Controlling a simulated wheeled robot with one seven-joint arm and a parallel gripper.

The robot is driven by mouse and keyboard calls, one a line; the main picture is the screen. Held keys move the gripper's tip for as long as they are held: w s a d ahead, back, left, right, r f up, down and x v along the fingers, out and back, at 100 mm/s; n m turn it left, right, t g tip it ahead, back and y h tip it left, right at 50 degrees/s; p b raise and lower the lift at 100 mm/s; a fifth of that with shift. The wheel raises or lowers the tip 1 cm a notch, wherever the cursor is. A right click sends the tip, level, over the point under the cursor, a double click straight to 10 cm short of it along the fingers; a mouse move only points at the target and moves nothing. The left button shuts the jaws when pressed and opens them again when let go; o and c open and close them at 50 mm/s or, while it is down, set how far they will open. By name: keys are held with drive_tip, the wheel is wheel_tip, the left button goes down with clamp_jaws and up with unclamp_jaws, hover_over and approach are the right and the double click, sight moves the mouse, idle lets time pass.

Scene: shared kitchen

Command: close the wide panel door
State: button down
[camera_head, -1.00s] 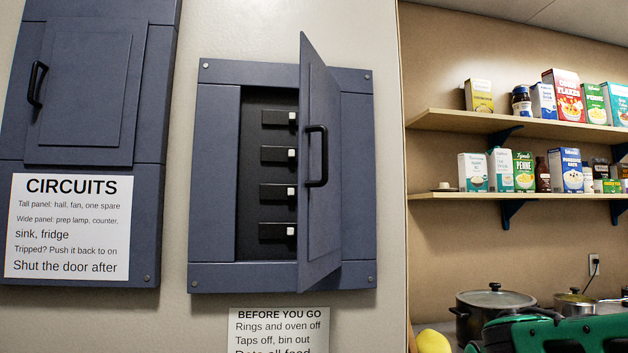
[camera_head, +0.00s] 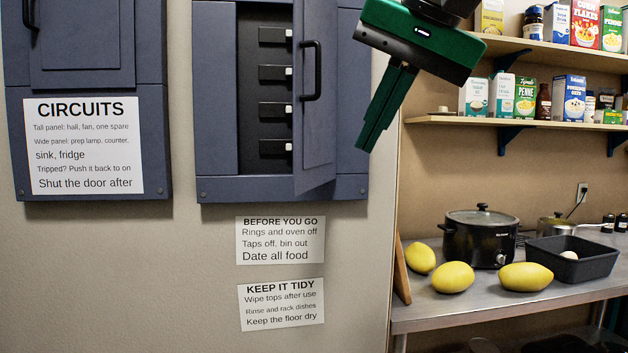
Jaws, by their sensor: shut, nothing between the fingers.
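The wide panel (camera_head: 216,115) is a blue-grey breaker box on the wall, its top cut off by the frame. Its door (camera_head: 317,145) stands open, hinged on the right and swung out toward me. The door has a black bar handle (camera_head: 311,70). Several black breakers (camera_head: 272,110) with white tips show in the opening. My gripper (camera_head: 366,145) is green, to the right of the door and apart from it in the picture. Its fingers are together, empty, and point down and left.
The tall panel (camera_head: 150,95) at left is shut, with a CIRCUITS sign (camera_head: 84,146) on it. Notes (camera_head: 281,240) hang below the wide panel. At right are shelves (camera_head: 520,122) of groceries and a metal counter (camera_head: 420,312) with a black pot (camera_head: 482,240), yellow fruits (camera_head: 452,277) and a black bin (camera_head: 566,262).

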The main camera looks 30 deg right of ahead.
sight(317, 177)
drive_tip(key=shift+w+a+f, duration=0.6)
drive_tip(key=shift+w+f, duration=0.65)
drive_tip(key=shift+w, duration=0.2)
drive_tip(key=shift+w+a+f, duration=0.65)
drive_tip(key=shift+w+f, duration=0.55)
drive_tip(key=shift+w, duration=0.2)
drive_tip(key=shift+w+a+f, duration=0.6)
drive_tip(key=shift+w+f, duration=0.65)
drive_tip(key=shift+w, duration=0.2)
drive_tip(key=shift+w, duration=0.1)
